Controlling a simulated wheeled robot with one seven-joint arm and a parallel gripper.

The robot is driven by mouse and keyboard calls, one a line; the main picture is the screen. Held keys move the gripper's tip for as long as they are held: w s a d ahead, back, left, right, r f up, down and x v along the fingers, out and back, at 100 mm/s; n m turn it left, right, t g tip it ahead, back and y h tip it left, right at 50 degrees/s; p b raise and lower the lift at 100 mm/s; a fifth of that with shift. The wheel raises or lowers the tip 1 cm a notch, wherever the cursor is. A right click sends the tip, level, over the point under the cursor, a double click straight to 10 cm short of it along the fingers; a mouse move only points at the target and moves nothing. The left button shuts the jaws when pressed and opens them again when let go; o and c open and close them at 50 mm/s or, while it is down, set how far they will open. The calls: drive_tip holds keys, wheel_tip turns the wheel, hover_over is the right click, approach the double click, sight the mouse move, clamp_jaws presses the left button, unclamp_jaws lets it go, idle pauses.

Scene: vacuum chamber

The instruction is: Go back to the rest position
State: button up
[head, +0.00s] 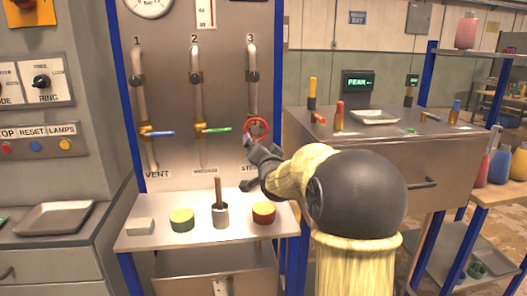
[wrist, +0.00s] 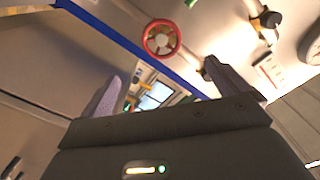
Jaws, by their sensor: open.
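My gripper (head: 256,165) is in the middle of the head view, at the end of my raised arm. It is in front of the valve panel (head: 222,110), just below the red handwheel (head: 256,129) of pipe 3. In the wrist view, my gripper (wrist: 162,72) has its two fingers spread wide with nothing between them. The red handwheel (wrist: 161,40) shows beyond the fingertips, apart from them. My gripper and arm partly hide the label under pipe 3.
A blue lever (head: 160,134) and a green lever (head: 216,130) sit on pipes 1 and 2. The shelf below (head: 150,243) holds a white block, two round tins and a pot with a handle. A steel cabinet (head: 440,160) with small tools on top stands right, partly behind my arm.

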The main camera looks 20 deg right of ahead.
drive_tip(key=s+a+f+n+g+y, duration=0.2)
drive_tip(key=s+a+f+n+g, duration=0.25)
drive_tip(key=s+a+f, duration=0.55)
drive_tip(key=s+a+f+n+g+y, duration=0.35)
drive_tip(key=s+a+f+g, duration=0.35)
drive_tip(key=f, duration=0.5)
drive_tip(key=s+a+f+n+g, duration=0.2)
drive_tip(key=s+f+n+g, duration=0.15)
drive_tip(key=s, duration=1.05)
drive_tip(key=w+p+v, duration=0.2)
drive_tip(key=p+v, duration=0.7)
drive_tip(key=p, duration=0.1)
drive_tip(key=w+r+p+v, duration=0.1)
drive_tip(key=p+v, duration=0.8)
drive_tip(key=p, duration=0.1)
drive_tip(key=shift+w+r, duration=0.15)
drive_tip(key=shift+w, duration=0.35)
drive_tip(key=shift+a+h, duration=0.15)
drive_tip(key=shift+h, duration=0.1)
